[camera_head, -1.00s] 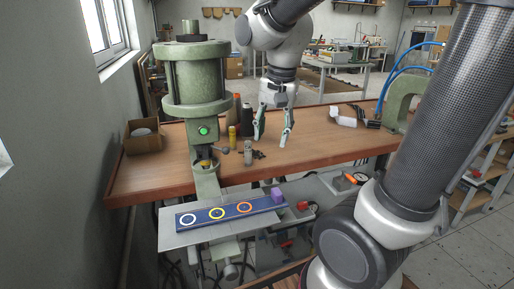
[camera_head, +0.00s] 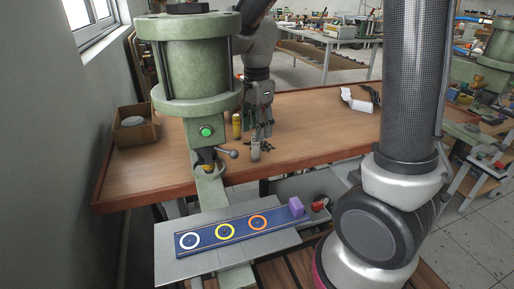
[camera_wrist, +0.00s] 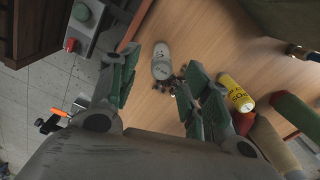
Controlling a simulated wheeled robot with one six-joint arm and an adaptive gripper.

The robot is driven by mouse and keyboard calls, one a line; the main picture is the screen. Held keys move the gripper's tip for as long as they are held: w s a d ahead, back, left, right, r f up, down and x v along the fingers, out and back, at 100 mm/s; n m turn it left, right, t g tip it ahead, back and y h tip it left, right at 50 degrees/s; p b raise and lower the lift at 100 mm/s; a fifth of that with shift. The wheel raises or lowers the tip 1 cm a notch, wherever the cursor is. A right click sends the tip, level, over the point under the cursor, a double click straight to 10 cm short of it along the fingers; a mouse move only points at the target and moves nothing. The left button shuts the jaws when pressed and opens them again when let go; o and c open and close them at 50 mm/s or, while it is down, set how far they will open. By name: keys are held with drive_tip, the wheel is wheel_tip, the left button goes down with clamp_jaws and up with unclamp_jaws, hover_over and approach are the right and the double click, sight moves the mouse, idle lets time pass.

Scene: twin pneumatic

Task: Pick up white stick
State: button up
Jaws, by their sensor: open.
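The white stick looks like a short pale grey-white cylinder (camera_head: 255,152) standing on the wooden bench near its front edge. It also shows in the wrist view (camera_wrist: 162,58), between and beyond the finger pads. My gripper (camera_head: 262,130) points down just above and beside it. In the wrist view, my gripper (camera_wrist: 162,80) has its green-padded fingers spread to either side, open and empty. Contact with the stick cannot be made out.
A yellow cylinder (camera_head: 237,126) stands left of my gripper and shows in the wrist view (camera_wrist: 236,93). Small dark pieces (camera_head: 268,146) lie by the stick. A green press (camera_head: 188,75) stands at left.

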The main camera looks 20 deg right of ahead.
sight(256, 144)
wheel_tip(256, 144, down, 6)
drive_tip(key=shift+a, duration=0.15)
clamp_jaws()
idle(0.3)
